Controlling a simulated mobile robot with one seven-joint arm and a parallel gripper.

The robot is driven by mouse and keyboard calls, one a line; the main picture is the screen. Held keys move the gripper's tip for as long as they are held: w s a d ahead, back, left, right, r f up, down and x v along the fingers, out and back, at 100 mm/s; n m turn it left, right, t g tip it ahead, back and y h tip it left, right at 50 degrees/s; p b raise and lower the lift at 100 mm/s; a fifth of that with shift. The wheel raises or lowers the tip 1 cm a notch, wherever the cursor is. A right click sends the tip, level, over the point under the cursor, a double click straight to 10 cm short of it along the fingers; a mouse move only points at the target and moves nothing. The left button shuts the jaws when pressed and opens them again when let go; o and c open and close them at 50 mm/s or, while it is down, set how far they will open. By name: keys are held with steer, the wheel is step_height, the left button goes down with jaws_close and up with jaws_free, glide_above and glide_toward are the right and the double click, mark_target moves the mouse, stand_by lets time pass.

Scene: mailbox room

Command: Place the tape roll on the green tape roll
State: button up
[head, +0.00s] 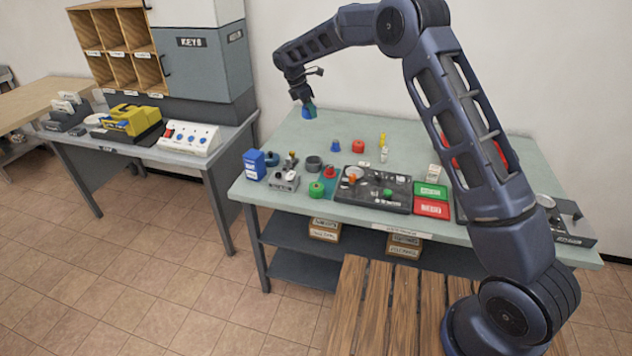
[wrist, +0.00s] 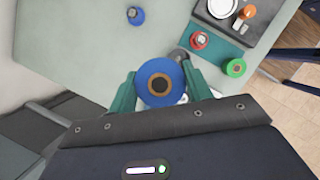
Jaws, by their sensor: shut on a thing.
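A blue tape roll (wrist: 160,68) with a brown core is held between the teal fingers of my gripper (wrist: 160,88). In the head view my gripper (head: 305,100) is over the back left of the table, with the blue roll (head: 309,112) at its tip. The green tape roll (head: 317,190) lies near the table's front edge, left of the dark tray. It also shows at the right of the wrist view (wrist: 235,68), apart from my gripper. The held roll hides part of what is below it.
A red item (head: 329,173) and a grey ring (head: 313,163) stand just behind the green roll. A dark tray (head: 372,203) with small parts is to its right, a blue box (head: 254,164) to its left. Another blue item (head: 335,146) stands farther back. The table's back left is clear.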

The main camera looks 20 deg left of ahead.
steer(key=s+d+r+m, duration=0.15)
steer(key=s+d, duration=0.25)
steer(key=s, duration=0.5)
steer(key=s+d+r+m, duration=0.15)
steer(key=s+d, duration=0.25)
steer(key=s, duration=0.5)
glide_toward(321, 185)
steer(key=shift+g+h, duration=0.4)
steer(key=x, duration=0.5)
steer(key=shift+w+a+f, duration=0.2)
steer(key=shift+w+f, duration=0.1)
steer(key=shift+f, duration=0.15)
steer(key=o, duration=1)
steer(key=shift+f, duration=0.15)
steer(key=v, duration=1.2)
steer(key=shift+r, duration=0.2)
